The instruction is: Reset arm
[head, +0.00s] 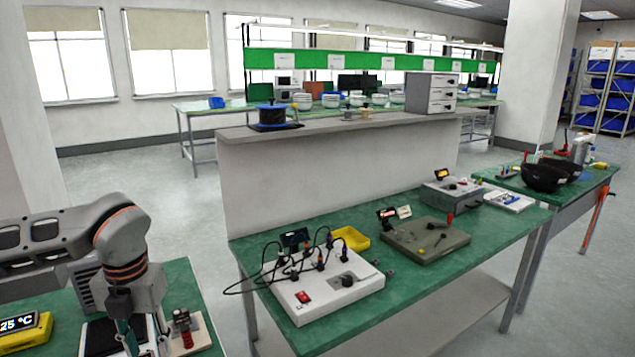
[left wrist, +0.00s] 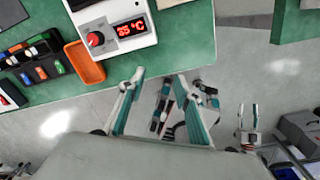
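My left gripper (head: 140,345) hangs at the lower left of the head view, over the green left bench (head: 190,285); its lower end is cut off by the picture edge. In the left wrist view its two teal fingers (left wrist: 160,76) stand apart with no object clearly held between them. Beyond them is grey floor, with small dark and teal parts I cannot identify. The bench edge is just past the fingertips. My right arm and right gripper cannot be made out in the head view, nor for certain in the left wrist view.
A white heater with red display (left wrist: 125,27), an orange tray (left wrist: 85,63) and a black vial rack (left wrist: 35,65) lie near the left fingers. A yellow thermometer (head: 25,330) is on the left bench. A white cabled box (head: 325,290) and grey fixture (head: 425,240) occupy the middle bench.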

